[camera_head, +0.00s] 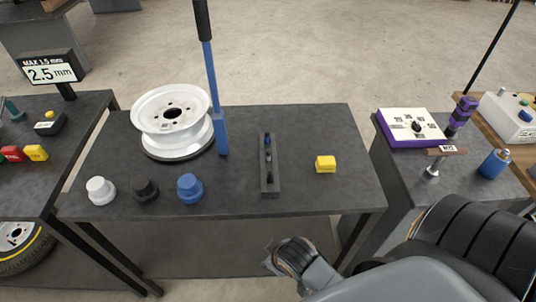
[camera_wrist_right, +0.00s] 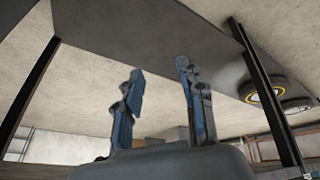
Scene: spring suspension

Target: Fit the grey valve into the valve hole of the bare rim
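The bare rim (camera_head: 172,112) is white and lies flat on a dark round base on the middle table, with its hub face and bolt holes up. I cannot make out the valve hole. A narrow dark rack (camera_head: 269,185) right of the rim holds several small upright pieces, at least one blue. They are too small to tell which is the grey valve. My right gripper (camera_wrist_right: 160,75) is open and empty in the right wrist view, below the tabletop level. In the head view, my right arm comes in at the lower right, in front of the table. My left gripper is not in view.
A blue lever (camera_head: 212,85) stands beside the rim. White (camera_head: 100,190), black (camera_head: 146,190) and blue (camera_head: 189,187) knobs line the front left; a yellow block (camera_head: 325,163) sits right of the rack. The table's underside (camera_wrist_right: 150,30) and legs surround my right gripper.

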